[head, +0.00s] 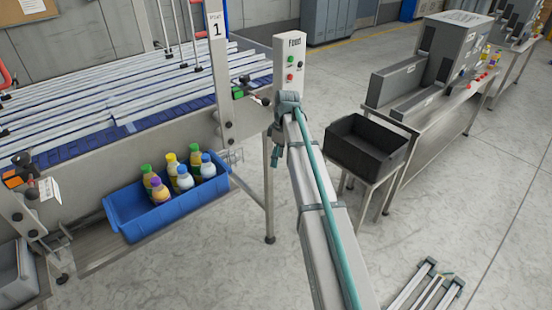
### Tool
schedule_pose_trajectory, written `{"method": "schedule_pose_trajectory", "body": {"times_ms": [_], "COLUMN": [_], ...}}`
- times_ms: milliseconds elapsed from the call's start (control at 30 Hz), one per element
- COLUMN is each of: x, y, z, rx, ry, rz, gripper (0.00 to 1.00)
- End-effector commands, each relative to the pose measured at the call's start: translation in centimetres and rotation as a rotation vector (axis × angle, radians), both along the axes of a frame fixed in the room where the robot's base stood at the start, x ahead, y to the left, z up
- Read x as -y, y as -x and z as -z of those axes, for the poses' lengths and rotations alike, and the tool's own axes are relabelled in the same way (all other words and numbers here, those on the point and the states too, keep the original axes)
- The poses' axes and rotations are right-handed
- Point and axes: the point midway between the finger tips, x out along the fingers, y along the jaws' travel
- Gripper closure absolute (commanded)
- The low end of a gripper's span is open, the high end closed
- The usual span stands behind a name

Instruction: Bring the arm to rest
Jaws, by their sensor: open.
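My arm (316,210) reaches from the bottom edge up to the middle of the head view, a long grey link with a teal hose along it. Its far end shows as a grey joint (288,104) in front of the white "Feed" control post. A short teal-grey part hangs at the left of this joint, too small to make out. I cannot make out my gripper or its fingers; the arm seems to hide them. Nothing held can be seen.
A blue tote (152,224) with several capped bottles stands left of my arm, below the conveyor (120,95). A black bin (362,150) sits on a stand to the right, beside a steel bench (425,130). Metal rails (428,284) lie lower right. Open floor lies between.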

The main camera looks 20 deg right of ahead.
Motion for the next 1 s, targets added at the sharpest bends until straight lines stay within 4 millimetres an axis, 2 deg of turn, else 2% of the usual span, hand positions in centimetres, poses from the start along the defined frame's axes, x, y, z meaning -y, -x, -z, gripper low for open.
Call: {"method": "schedule_pose_trajectory", "body": {"times_ms": [433, 667, 733, 867, 1000], "x": [0.0, 0.4, 0.4, 0.2, -0.4], "y": [0.0, -0.7, 0.1, 2.3, 5.4], "z": [0.0, 0.2, 1.9, 7.3, 13.3], "rx": [-0.004, 0.036, 0.044, 0.023, -0.013], "ry": [0.001, 0.031, 0.043, 0.065, 0.089], "rz": [0.021, 0.248, 0.356, 0.518, 0.644], "gripper": [0.35, 0.35, 0.35, 0.35, 0.35]}}
